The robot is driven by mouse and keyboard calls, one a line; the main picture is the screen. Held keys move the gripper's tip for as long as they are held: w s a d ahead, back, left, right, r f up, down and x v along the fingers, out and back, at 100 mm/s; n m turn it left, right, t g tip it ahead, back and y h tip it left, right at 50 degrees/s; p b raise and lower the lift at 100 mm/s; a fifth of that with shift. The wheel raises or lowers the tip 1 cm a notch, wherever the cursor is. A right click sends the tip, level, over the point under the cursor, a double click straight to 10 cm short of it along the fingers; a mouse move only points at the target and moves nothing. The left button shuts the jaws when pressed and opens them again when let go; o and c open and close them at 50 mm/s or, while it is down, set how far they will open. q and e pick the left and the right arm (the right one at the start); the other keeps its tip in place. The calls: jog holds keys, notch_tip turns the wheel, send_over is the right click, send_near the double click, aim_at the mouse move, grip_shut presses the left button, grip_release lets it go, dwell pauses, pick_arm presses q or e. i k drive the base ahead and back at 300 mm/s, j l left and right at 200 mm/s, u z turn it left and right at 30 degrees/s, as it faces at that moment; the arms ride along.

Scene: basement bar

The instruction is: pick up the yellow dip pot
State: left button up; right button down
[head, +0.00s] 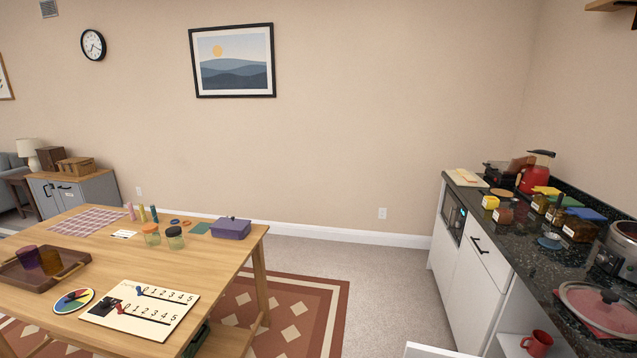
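The yellow dip pot (490,202) is a small yellow container with a pale label on its front. It stands on the dark speckled counter (528,262) at the right, near the counter's front edge. A brown jar (504,215) with a label stands just in front of it to the right. Neither of my grippers shows in the head view.
Labelled jars (556,213), a red kettle (536,172), a slow cooker (617,254) and a glass lid (600,307) crowd the counter. A wooden table (225,262) with games stands at left. Carpet between them is clear.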

aim_at(488, 202)
jog(key=l+z, duration=0.15)
jog(key=z, duration=1.2)
jog(key=i+j, duration=0.05)
